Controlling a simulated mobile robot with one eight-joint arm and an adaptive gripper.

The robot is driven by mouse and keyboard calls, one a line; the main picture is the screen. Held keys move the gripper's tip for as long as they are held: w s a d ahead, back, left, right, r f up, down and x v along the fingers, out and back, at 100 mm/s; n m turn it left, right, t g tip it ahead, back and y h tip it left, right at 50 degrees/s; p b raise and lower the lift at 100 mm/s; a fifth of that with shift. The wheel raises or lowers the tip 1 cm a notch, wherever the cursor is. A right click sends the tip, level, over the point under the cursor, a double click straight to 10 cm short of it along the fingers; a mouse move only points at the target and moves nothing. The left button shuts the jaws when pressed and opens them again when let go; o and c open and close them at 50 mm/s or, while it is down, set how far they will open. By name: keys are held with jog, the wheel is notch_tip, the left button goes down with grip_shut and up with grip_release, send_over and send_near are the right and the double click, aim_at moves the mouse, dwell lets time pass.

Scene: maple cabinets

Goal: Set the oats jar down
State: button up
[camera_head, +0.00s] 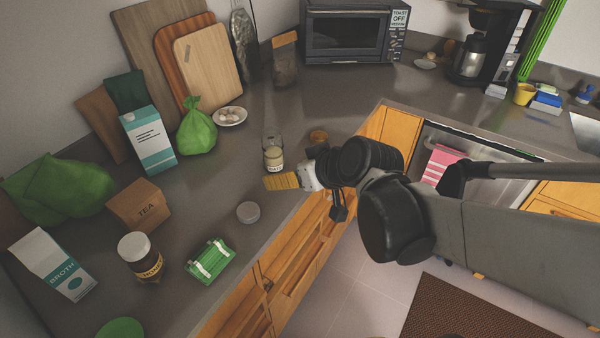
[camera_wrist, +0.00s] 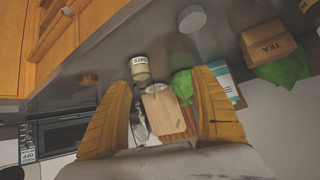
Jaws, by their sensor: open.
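The oats jar (camera_head: 273,157) is a clear glass jar with pale contents and a white label. It stands upright on the grey counter (camera_head: 225,225), just behind my gripper (camera_head: 280,182) in the head view. In the wrist view the jar (camera_wrist: 140,72) shows beyond the fingertips, nearer the left finger, with its OATS label readable. My gripper (camera_wrist: 160,80) is open, its two yellow fingers spread wide with nothing held between them. The jar appears apart from the fingers.
A small amber item (camera_head: 318,136) sits right of the jar, and a grey round lid (camera_head: 248,212) lies nearer the front edge. Counter behind the jar is fairly clear.

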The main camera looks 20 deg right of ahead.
jog(key=s+d+r+m+g+h, duration=0.1)
jog(key=s+m+g+h, duration=0.1)
jog(key=s, duration=0.9)
jog(key=shift+s+d+r+h, duration=0.25)
jog(key=shift+r+h, duration=0.05)
jog(key=shift+h, duration=0.2)
